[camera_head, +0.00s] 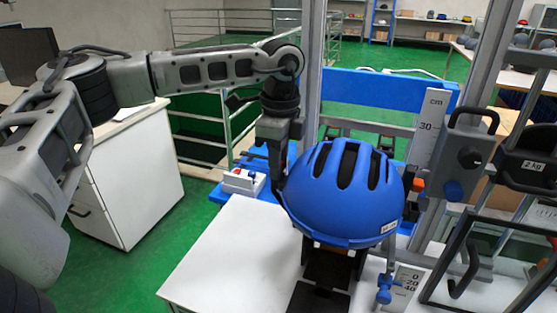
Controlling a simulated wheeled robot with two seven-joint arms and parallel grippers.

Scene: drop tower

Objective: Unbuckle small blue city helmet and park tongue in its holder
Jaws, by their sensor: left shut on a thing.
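The blue helmet (338,195), with dark vents and a small white label on its rim, sits upright on a dark stand above the white table (225,258). My left gripper (279,178) reaches down at the helmet's left side, close against the shell. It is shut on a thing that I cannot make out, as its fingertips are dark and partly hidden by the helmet. The buckle, strap and tongue cannot be told apart here. I cannot identify the tongue holder with certainty. My right gripper is not in view.
A small white box (243,182) with red and blue parts is left of the helmet. A measuring scale (428,125), metal posts and a grey handled unit (469,158) stand close on the right. The table's front left is clear. A white cabinet (122,183) stands at left.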

